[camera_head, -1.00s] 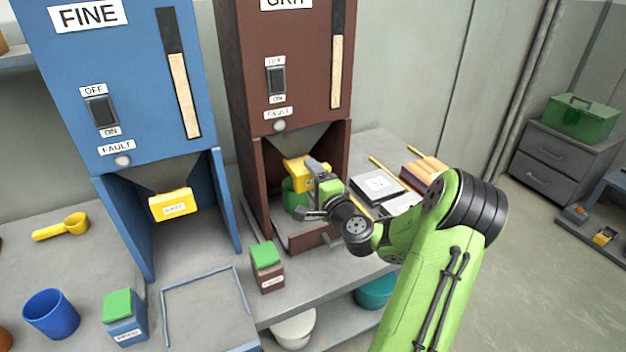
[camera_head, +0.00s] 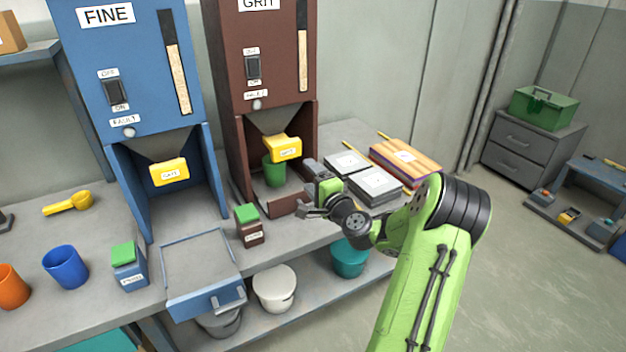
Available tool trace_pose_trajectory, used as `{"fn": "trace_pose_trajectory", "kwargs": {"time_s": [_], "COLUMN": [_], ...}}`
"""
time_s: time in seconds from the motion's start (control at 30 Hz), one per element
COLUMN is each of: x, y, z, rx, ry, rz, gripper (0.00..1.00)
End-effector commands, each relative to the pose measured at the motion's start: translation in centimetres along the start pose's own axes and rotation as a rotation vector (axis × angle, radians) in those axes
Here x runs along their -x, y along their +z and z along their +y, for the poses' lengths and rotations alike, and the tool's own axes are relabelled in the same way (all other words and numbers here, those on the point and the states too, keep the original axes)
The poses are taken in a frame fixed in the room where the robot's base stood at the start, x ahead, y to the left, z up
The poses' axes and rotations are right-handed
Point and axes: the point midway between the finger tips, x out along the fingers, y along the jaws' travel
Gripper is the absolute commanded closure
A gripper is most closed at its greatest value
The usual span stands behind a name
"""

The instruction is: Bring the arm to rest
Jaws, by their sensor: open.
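My gripper (camera_head: 308,207) is open and empty, on the end of my green arm. It is in front of the brown GRIT hopper (camera_head: 258,60), to the right of its lower bay and apart from it. A green cup (camera_head: 274,172) stands inside that bay under the yellow spout flap (camera_head: 284,149). Part of the bay's right side is hidden behind my gripper.
The blue FINE hopper (camera_head: 130,75) stands to the left, with a pulled-out tray (camera_head: 205,300) below it. Small green-lidded boxes (camera_head: 250,225) stand near the bench edge. Books (camera_head: 375,186) lie right of the GRIT hopper.

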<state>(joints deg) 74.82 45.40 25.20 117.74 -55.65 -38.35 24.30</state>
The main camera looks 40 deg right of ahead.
Motion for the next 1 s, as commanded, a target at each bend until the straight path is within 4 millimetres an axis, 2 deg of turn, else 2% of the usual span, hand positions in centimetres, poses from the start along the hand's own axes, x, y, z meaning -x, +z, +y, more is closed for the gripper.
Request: {"fn": "trace_pose_trajectory", "kwargs": {"time_s": [0.3,0.37,0.47,0.57,0.6,0.63,0.7,0.73,0.83,0.9,1.0], "x": [0.0,-0.1,-0.5,0.4,1.6,2.7,5.9,7.5,13.2,17.1,22.1], "y": [0.0,0.6,4.8,13.1,16.5,18.7,22.6,23.9,26.6,27.2,27.1], "z": [0.0,-0.1,-0.7,-1.3,-1.3,-1.3,-1.4,-1.5,-2.1,-2.8,-3.4], "rx": [0.000,0.014,0.126,0.375,0.498,0.589,0.793,0.875,1.121,1.252,1.378], "ry": [0.000,0.006,0.057,0.164,0.216,0.255,0.338,0.371,0.468,0.522,0.582], "rz": [0.000,-0.014,-0.124,-0.341,-0.438,-0.503,-0.632,-0.679,-0.799,-0.850,-0.899], "gripper": [0.31,0.31,0.31,0.31,0.31,0.31,0.31,0.31,0.31,0.31,0.31]}}
